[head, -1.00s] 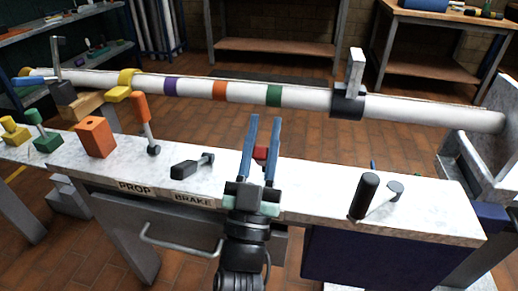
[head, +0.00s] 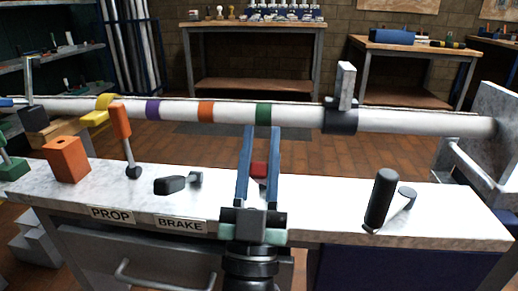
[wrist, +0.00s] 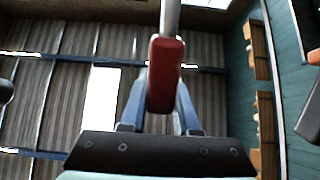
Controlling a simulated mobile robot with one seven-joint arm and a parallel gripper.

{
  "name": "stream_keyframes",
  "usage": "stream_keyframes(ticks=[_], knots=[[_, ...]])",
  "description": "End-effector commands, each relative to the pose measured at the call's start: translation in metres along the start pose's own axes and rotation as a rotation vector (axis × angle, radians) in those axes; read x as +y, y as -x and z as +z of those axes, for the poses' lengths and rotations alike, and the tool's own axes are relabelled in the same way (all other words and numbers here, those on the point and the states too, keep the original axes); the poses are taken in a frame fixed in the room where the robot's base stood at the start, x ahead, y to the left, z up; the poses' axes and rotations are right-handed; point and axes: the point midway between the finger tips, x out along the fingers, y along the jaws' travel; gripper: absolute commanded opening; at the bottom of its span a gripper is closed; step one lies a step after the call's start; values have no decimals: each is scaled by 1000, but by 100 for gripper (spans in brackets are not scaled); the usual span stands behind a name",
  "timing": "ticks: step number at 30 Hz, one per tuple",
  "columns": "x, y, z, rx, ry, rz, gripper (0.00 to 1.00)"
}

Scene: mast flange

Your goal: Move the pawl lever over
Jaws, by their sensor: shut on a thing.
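My gripper (head: 261,135) stands over the middle of the bench, its two blue fingers closed around a red lever handle (head: 258,170). In the wrist view the red handle (wrist: 165,75) sits between the fingers, with a grey rod (wrist: 170,14) running from it to the top edge. The lever's base is hidden behind my gripper. No label shows for this lever, so I cannot read whether it is the pawl. An orange-handled lever (head: 121,122) stands near the PROP label (head: 111,214). A black-handled lever (head: 172,185) lies low near the BRAKE label (head: 181,224).
A white mast (head: 330,115) with coloured bands runs along behind the bench. A black collar (head: 341,117) with an upright grey plate sits on it. A thick black handle (head: 381,198) stands at right, an orange block (head: 67,159) at left.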

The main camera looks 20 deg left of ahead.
Motion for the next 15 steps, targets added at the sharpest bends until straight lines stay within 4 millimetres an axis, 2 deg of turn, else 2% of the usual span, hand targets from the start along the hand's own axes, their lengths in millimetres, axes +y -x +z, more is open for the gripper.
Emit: stream_keyframes(ticks=[5, 6, 10, 11, 15], knots=[[0, 0, -1, 3, 0, 0, 0], [0, 0, -1, 3, 0, 0, 33], [0, 0, -1, 2, 0, 1, 57], [0, 0, -1, 2, 0, 1, 60], [0, 0, 0, 1, 0, 0, 60]])
